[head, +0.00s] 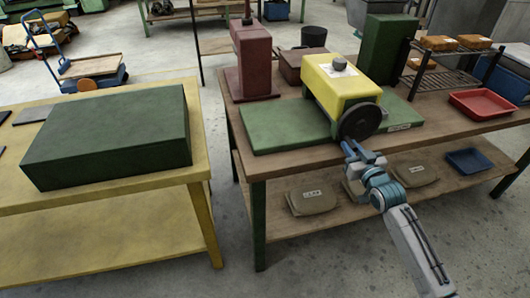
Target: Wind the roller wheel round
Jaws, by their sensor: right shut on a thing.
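The roller wheel (361,122) is a dark round disc on the near face of a yellow machine (338,84). The machine stands on a green base board (285,126) on the wooden table. My right gripper (349,146) reaches up from the lower right and is shut at the lower left edge of the wheel. The fingertips are small, and the exact part they hold, perhaps a handle, is hard to make out. My left gripper is not in this view.
A yellow table (100,222) with a large dark green block (112,135) stands at the left. A red tray (482,103), a black rack (448,68) and a dark red machine (252,62) share the wooden table. A blue tray (468,161) lies on the lower shelf.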

